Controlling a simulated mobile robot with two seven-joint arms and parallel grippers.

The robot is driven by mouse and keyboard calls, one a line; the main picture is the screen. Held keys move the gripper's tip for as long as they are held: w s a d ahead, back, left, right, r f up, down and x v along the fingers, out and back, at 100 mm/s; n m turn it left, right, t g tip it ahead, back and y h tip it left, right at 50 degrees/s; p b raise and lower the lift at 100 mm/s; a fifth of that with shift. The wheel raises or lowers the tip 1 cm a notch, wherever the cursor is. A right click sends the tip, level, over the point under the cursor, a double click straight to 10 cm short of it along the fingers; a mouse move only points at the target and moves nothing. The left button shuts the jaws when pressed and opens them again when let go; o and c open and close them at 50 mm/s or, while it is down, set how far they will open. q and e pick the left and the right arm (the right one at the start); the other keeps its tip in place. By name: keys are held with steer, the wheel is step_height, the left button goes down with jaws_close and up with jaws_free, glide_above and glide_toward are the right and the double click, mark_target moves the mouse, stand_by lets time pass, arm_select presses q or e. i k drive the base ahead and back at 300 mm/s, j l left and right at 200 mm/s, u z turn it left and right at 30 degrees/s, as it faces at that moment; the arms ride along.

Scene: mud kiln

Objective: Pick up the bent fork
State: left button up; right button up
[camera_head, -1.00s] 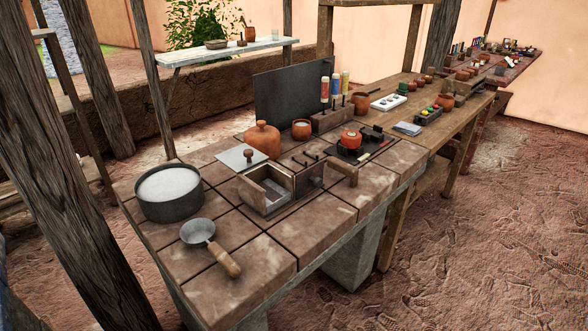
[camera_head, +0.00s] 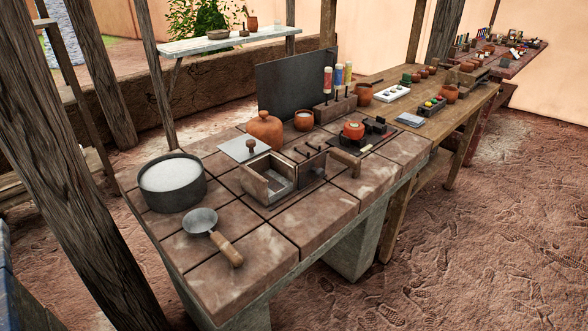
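I cannot make out a bent fork for certain. Several small dark metal pieces (camera_head: 308,151) lie by the open box (camera_head: 268,181) on the tiled counter (camera_head: 315,212), too small to identify. A ladle-like pan with a wooden handle (camera_head: 226,249) lies near the counter's front left. Neither of my grippers is in view.
A grey pot of white material (camera_head: 173,182) stands at the counter's left end. A clay jar (camera_head: 265,130) and an upright dark panel (camera_head: 296,97) stand behind the box. A wooden table (camera_head: 455,112) adjoins at the right. Wooden posts (camera_head: 75,180) stand at left; the right floor is clear.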

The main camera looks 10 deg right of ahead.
mark_target(349, 160)
steer(key=l+u, duration=0.1)
steer(key=u, duration=0.35)
steer(key=l+u, duration=0.15)
steer(key=u, duration=0.3)
steer(key=l+u, duration=0.35)
steer(key=k+l+u, duration=0.1)
steer(key=l+u, duration=0.2)
steer(key=l, duration=0.2)
